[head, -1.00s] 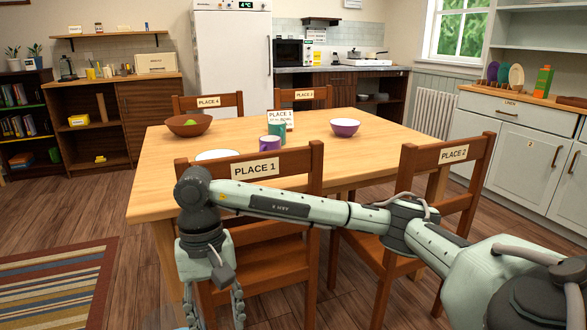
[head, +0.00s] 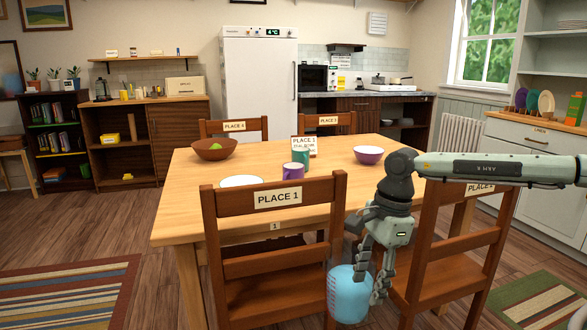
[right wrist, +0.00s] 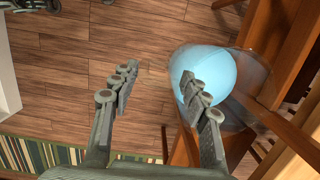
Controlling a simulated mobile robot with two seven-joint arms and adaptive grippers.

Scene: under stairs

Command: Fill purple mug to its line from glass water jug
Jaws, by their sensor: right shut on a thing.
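The purple mug (head: 292,172) stands upright on the wooden table, in front of a green cup and right of a white plate. Its line and inside cannot be made out. The glass water jug (head: 349,294) holds blue-tinted water and hangs low at my right gripper (head: 372,272), between the place 1 and place 2 chairs. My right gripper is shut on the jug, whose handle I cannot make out. In the right wrist view the jug (right wrist: 215,75) is at the right finger of my gripper (right wrist: 160,95). My left gripper is not in view.
The place 1 chair (head: 270,230) and place 2 chair (head: 462,262) stand close to the jug.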

